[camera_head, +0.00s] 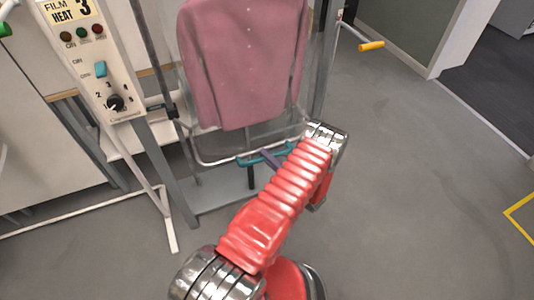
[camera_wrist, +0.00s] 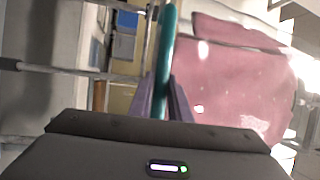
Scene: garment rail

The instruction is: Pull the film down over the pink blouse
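The pink blouse (camera_head: 245,60) hangs upright in the rail frame, its hem above the pale lower bar (camera_head: 215,163). Clear film seems to hang around it down to that bar; its exact edges are hard to see. A teal handle (camera_head: 250,160) sits at the front of the bar, below the hem. My gripper (camera_head: 271,158) is at this handle. In the wrist view the teal handle (camera_wrist: 166,50) runs between the two purple-grey fingers (camera_wrist: 161,100), which close against it. The blouse (camera_wrist: 235,80) shows beside it, partly hidden by my gripper.
A control panel (camera_head: 90,60) with lamps, a teal switch and a black knob stands left of the blouse. White rail legs (camera_head: 165,215) stand on the left floor. A yellow-ended lever (camera_head: 371,46) juts out on the right. The right floor is clear.

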